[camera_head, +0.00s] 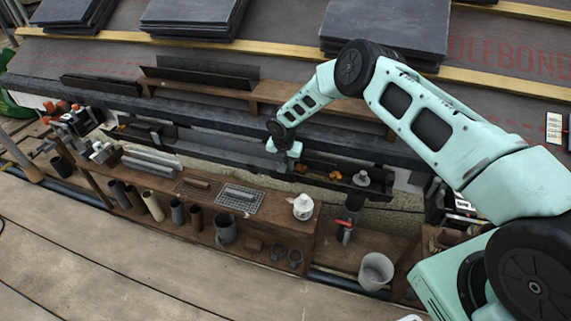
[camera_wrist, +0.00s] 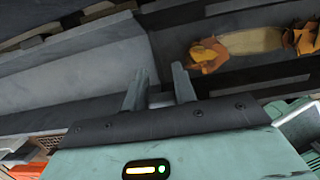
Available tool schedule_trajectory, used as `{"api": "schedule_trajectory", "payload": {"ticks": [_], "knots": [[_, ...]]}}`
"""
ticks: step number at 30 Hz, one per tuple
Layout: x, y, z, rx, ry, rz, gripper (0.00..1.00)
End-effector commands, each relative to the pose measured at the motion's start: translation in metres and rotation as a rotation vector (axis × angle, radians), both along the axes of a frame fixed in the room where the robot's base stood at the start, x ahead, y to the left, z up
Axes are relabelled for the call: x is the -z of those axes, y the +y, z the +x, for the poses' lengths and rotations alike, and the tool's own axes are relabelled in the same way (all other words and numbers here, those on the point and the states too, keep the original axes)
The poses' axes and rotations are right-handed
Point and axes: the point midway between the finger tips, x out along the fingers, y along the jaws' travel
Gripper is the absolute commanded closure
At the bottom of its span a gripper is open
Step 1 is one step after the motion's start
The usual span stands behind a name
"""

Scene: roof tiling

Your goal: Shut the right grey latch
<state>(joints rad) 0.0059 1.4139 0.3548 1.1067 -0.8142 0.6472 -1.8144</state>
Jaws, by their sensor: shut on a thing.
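My gripper (camera_head: 284,152) reaches down to the dark gutter (camera_head: 225,148) along the roof's edge, where the grey gutter length meets the part with brown leaves. In the wrist view my gripper (camera_wrist: 159,80) has its two fingers a little apart, with a small grey piece (camera_wrist: 160,98) between them. It appears to be the right grey latch, held by the fingers. Its lower part is hidden by the gripper body, and I cannot tell its angle. In the head view my gripper hides the latch.
Brown leaves (camera_wrist: 208,55) lie in the gutter right of the fingers. Below the gutter stands a wooden bench (camera_head: 270,222) with tubes, a mesh tray (camera_head: 240,198) and a white pot (camera_head: 303,207). Slate stacks (camera_head: 195,18) lie up the roof.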

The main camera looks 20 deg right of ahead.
Motion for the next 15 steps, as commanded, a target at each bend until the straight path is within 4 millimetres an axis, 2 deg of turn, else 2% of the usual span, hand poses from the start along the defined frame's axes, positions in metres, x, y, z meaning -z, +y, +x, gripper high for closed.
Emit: {"api": "schedule_trajectory", "payload": {"ticks": [1,2,15], "knots": [[0.009,0.0,-0.0002,0.004,0.024,0.021,0.95],[0.0099,0.0,-0.0003,0.002,0.038,0.031,0.95],[0.0132,0.0031,-0.0036,-0.005,0.152,0.108,0.96]]}}
